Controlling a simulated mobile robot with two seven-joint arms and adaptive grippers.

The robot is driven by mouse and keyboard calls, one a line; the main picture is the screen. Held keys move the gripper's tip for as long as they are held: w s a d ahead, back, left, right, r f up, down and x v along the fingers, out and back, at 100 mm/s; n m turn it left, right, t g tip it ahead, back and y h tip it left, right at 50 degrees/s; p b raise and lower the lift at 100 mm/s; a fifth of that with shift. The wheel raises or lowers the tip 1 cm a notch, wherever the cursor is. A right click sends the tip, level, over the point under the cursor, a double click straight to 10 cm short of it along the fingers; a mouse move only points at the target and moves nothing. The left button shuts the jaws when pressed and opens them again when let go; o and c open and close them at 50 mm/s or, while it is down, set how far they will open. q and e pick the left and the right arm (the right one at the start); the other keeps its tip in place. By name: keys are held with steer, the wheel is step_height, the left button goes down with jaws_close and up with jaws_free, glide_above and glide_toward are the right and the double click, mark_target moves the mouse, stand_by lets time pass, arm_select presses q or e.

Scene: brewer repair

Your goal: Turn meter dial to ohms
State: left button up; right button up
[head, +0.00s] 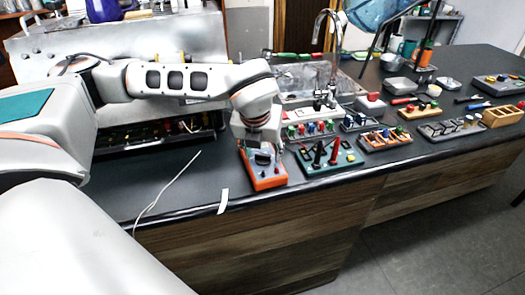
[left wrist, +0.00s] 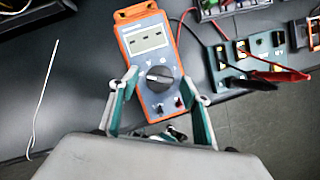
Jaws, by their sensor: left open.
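An orange meter with a grey face (head: 265,172) lies on the dark counter near its front edge, below my left gripper (head: 262,150). In the left wrist view the meter (left wrist: 148,42) shows a display with dashes and a round dark dial (left wrist: 159,78). The dial's pointer setting is too small to read. My left gripper (left wrist: 158,90) is open, its two fingers at either side of the meter's lower part, with the dial between them in the picture. I cannot tell whether the fingers touch the meter. My right gripper is not in view.
A green board with black and red probes (head: 328,157) lies just right of the meter; red leads (left wrist: 190,22) run beside it. A thin white cable (head: 168,185) lies to the left. Several component trays (head: 385,138) fill the counter to the right. An opened metal brewer (head: 130,60) stands behind.

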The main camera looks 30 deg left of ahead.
arm_select(q)
steer(key=c, duration=1.1)
